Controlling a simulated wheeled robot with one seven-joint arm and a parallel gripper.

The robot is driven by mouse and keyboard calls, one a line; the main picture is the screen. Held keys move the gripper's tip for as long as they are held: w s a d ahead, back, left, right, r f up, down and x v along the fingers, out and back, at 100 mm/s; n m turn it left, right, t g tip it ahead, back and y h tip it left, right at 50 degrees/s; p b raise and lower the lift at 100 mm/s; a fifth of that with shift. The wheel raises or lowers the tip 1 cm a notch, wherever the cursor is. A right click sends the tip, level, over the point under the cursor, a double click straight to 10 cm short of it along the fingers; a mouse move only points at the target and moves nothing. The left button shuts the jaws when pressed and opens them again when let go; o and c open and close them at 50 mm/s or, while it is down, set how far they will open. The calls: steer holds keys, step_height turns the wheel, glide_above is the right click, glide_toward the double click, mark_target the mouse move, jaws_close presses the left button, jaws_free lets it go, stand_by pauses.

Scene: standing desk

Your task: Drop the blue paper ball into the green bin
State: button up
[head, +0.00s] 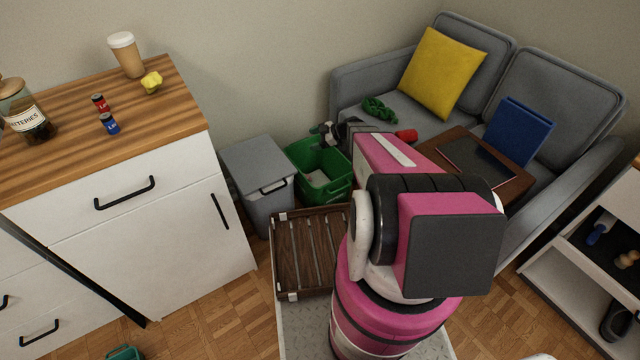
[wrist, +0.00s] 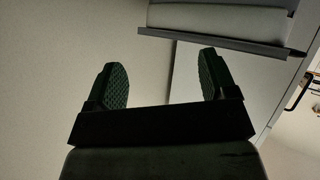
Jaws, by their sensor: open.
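The green bin (head: 298,163) stands on the floor between a grey lidded bin and the sofa, partly behind my arm, with a pale item (head: 318,178) inside. My gripper (head: 328,130) is above the bin's far side in the head view. In the wrist view my gripper (wrist: 162,80) has its two dark fingers spread wide, with nothing between them. I do not see a blue paper ball in either view; part of the bin's inside is hidden. A yellow crumpled ball (head: 152,82) sits on the wooden cabinet top.
The grey lidded bin (head: 259,170) stands left of the green bin. The white cabinet (head: 150,225) carries a paper cup (head: 126,54), a battery jar (head: 27,112) and two small batteries. A slatted wooden tray (head: 305,255) lies in front. The grey sofa (head: 350,85) is to the right.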

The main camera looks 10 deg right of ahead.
steer(key=s+a+r, duration=0.4)
steer(key=a+r, duration=0.1)
steer(key=a, duration=0.2)
steer(key=shift+s, duration=0.15)
